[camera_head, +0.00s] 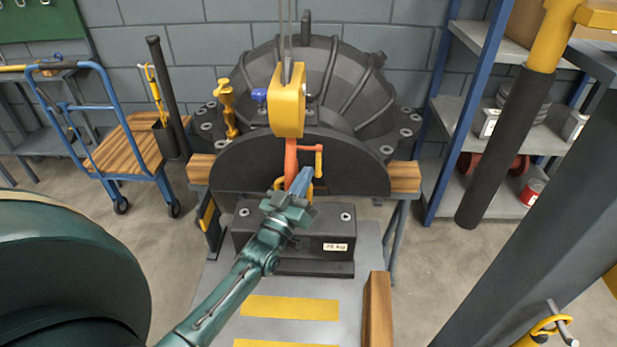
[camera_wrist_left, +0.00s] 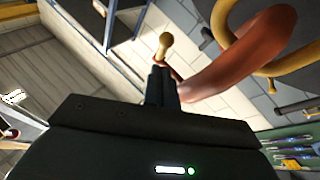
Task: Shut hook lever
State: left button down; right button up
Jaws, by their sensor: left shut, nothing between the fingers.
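The orange-red hook (camera_head: 291,160) hangs under a yellow hoist block (camera_head: 288,103). A yellow lever (camera_head: 318,160) sticks out to the right of the hook and bends down. In the left wrist view, the lever's round knob (camera_wrist_left: 165,42) shows just beyond the fingertips, with the hook (camera_wrist_left: 240,58) to its right. My left gripper (camera_head: 301,178) is just below and in front of the hook and lever. Its fingers (camera_wrist_left: 163,82) are shut with nothing between them. I cannot tell whether they touch the lever. The right gripper is not in view.
A yellow ring (camera_wrist_left: 262,68) passes by the hook. Below is a dark block (camera_head: 325,247) with a label. The dark half casing (camera_head: 315,165) stands behind on wooden beams. A blue trolley (camera_head: 125,150) is left; shelves (camera_head: 485,130) are right.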

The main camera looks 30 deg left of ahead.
pick_arm(q)
jog(key=shift+w+d+f, duration=0.15)
jog(key=shift+w+f, duration=0.1)
jog(key=shift+w, duration=0.5)
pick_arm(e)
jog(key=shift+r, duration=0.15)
